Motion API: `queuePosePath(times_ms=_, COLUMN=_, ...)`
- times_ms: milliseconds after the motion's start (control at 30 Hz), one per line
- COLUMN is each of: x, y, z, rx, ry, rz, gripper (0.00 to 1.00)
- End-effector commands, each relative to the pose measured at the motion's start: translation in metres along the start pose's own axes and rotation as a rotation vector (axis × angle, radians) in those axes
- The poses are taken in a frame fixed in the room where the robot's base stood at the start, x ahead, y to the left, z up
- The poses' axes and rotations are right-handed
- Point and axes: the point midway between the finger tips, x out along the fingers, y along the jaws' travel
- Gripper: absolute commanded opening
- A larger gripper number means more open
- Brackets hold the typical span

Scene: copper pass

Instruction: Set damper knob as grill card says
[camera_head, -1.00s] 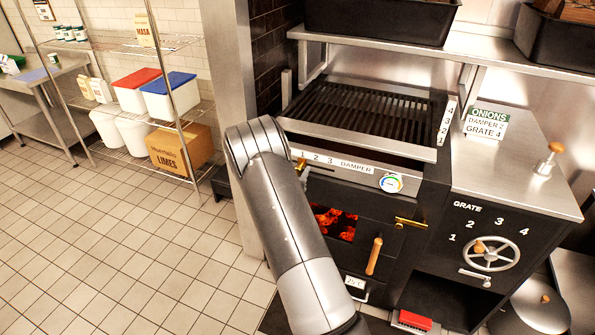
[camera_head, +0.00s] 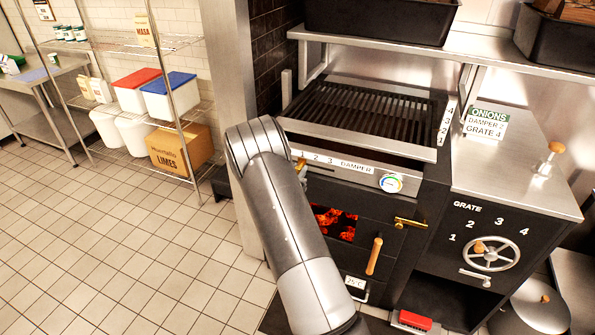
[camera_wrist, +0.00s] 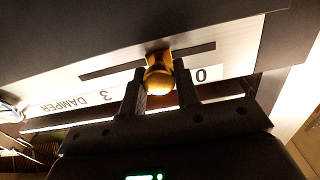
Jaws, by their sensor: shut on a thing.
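The brass damper knob (camera_wrist: 160,80) sits in a dark horizontal slot in the wrist view, where the labels are upside down. My gripper (camera_wrist: 160,88) is shut on it, one finger on each side. A 0 shows to the right and a 3 to the left; the fingers hide the marks between, so the exact setting is unclear. In the head view a bit of the brass knob (camera_head: 300,164) shows beside my arm, near the 1 on the damper scale (camera_head: 342,163). The grill card (camera_head: 486,121) reads ONIONS, DAMPER 2 and GRATE 4.
The grill grate (camera_head: 370,112) lies above the damper panel, with a round gauge (camera_head: 391,183) to the right. Below are a firebox window with glowing coals (camera_head: 333,222) and a wooden door handle (camera_head: 374,256). The grate wheel (camera_head: 491,253) is at right. Open tiled floor lies left.

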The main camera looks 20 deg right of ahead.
Motion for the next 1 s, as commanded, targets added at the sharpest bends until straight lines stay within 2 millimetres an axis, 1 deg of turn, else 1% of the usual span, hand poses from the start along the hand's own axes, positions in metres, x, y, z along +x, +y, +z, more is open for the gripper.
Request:
queuePosePath(times_ms=67, x=0.0, y=0.001, z=0.0, rx=0.0, ry=0.0, rz=0.0, gripper=0.0)
queuePosePath(times_ms=167, x=0.0, y=0.01, z=0.0, rx=-0.002, ry=0.0, rz=0.001, gripper=0.0)
queuePosePath(times_ms=300, x=0.001, y=0.035, z=0.001, rx=-0.004, ry=-0.001, rz=0.004, gripper=0.0)
queuePosePath(times_ms=400, x=0.0, y=0.049, z=0.001, rx=-0.003, ry=-0.002, rz=0.002, gripper=0.0)
queuePosePath(times_ms=667, x=0.0, y=0.05, z=0.001, rx=0.0, ry=-0.002, rz=0.0, gripper=0.0)
queuePosePath(times_ms=700, x=0.0, y=0.05, z=0.001, rx=0.0, ry=-0.002, rz=0.0, gripper=0.3)
queuePosePath(times_ms=900, x=0.0, y=0.05, z=0.001, rx=0.0, ry=-0.002, rz=0.0, gripper=0.47)
queuePosePath(times_ms=1000, x=0.0, y=0.05, z=0.001, rx=0.0, ry=-0.001, rz=0.0, gripper=0.47)
